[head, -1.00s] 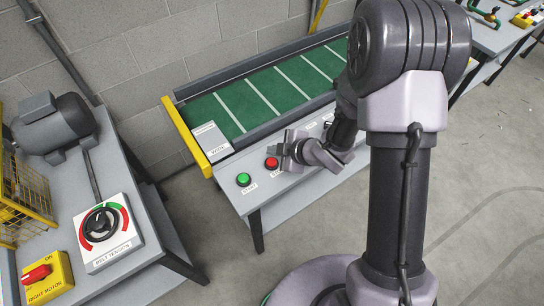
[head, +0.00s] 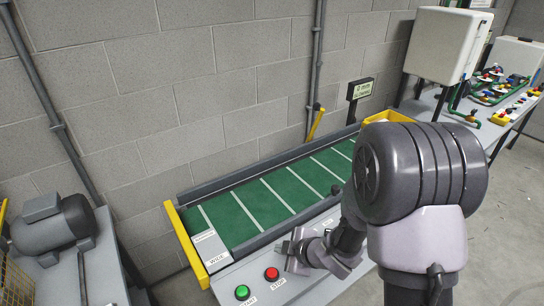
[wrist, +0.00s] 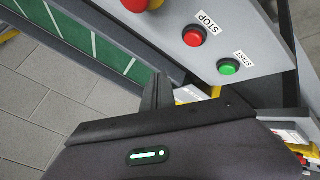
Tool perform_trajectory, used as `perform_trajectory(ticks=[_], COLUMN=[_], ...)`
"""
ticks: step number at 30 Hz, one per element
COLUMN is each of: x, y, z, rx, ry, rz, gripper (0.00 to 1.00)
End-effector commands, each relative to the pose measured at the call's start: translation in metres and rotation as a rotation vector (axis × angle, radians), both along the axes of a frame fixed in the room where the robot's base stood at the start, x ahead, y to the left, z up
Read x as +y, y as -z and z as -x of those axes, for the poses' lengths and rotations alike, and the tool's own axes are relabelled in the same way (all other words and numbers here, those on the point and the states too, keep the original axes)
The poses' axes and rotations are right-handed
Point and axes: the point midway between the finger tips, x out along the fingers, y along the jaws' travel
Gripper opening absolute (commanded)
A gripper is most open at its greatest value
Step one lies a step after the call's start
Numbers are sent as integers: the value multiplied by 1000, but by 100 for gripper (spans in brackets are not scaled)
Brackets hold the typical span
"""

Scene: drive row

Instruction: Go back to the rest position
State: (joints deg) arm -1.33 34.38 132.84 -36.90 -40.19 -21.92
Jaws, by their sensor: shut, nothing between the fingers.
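My gripper (head: 296,249) is shut and empty. In the head view it appears just right of and above the red STOP button (head: 271,273) on the conveyor's front panel. The green START button (head: 242,292) is left of STOP. The wrist view shows both the red STOP button (wrist: 194,36) and the green START button (wrist: 229,67), apart from my gripper's dark body at the bottom. My arm folds down from its large shoulder joint at the right of the head view.
The green conveyor belt (head: 285,190) runs behind the panel, with a yellow end bar (head: 187,246). A grey motor (head: 52,232) stands on a bench at left. A white cabinet (head: 446,42) and a pipework bench (head: 500,98) are at back right. Grey floor shows at far right.

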Motion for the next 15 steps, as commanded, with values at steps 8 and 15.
perform_trajectory(ticks=[8, 15], x=[-122, -88], y=[-171, -210], z=[72, 211], rx=[175, 530], ry=[1028, 1466], rz=[-229, -677], gripper=[0, 0])
